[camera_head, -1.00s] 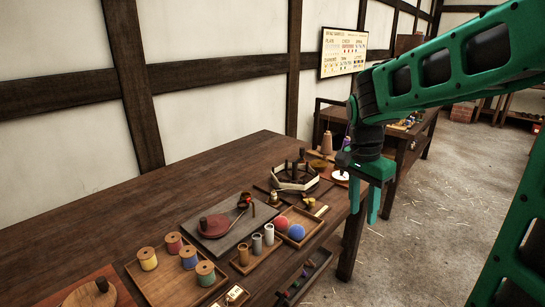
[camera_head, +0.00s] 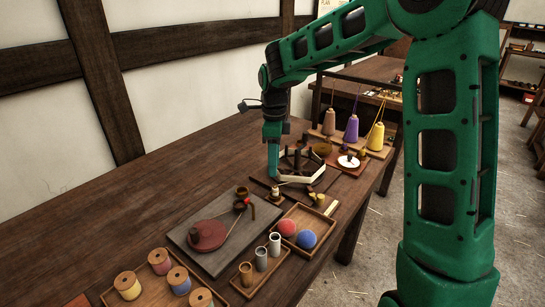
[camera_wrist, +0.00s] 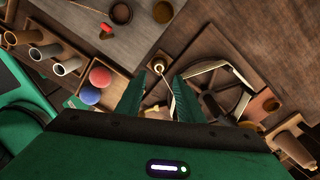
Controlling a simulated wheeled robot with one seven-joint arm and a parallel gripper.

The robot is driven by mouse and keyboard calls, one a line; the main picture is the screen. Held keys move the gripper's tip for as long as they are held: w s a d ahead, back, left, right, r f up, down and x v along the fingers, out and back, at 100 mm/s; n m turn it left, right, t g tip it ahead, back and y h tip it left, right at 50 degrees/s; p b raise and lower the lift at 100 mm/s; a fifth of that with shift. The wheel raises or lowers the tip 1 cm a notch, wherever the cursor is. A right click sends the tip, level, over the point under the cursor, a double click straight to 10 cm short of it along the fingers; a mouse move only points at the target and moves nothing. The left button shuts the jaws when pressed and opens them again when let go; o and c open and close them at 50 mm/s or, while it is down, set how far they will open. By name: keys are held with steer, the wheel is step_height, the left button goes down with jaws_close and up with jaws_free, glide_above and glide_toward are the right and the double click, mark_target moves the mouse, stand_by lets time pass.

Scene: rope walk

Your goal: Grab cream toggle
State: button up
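A small cream round-topped piece, apparently the cream toggle (camera_wrist: 158,68), stands on a dark wooden block in the wrist view, with a pale cord running down from it. My gripper (camera_wrist: 163,76) is open, and its two green fingers point toward this piece with nothing between them. In the head view my gripper (camera_head: 273,176) points down over the bench, its fingertips close above a small piece beside the frame with pale cord. I cannot tell whether the fingers touch it. The two fingers overlap in the head view.
A hexagonal frame (camera_head: 312,181) with dark posts stands right beside the gripper. A grey board (camera_head: 212,254) with a red disc lies nearer, beside a tray (camera_head: 320,223) with red and blue balls. Yarn cones (camera_head: 352,129) stand behind. The bench's left part is clear.

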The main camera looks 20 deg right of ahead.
mark_target(275, 187)
steer(key=shift+s+d+f, duration=0.1)
steer(key=shift+d+f, duration=0.05)
steer(key=shift+f, duration=4.45)
steer(key=c, duration=0.8)
steer(key=shift+o, duration=0.2)
steer(key=shift+r, duration=4.05)
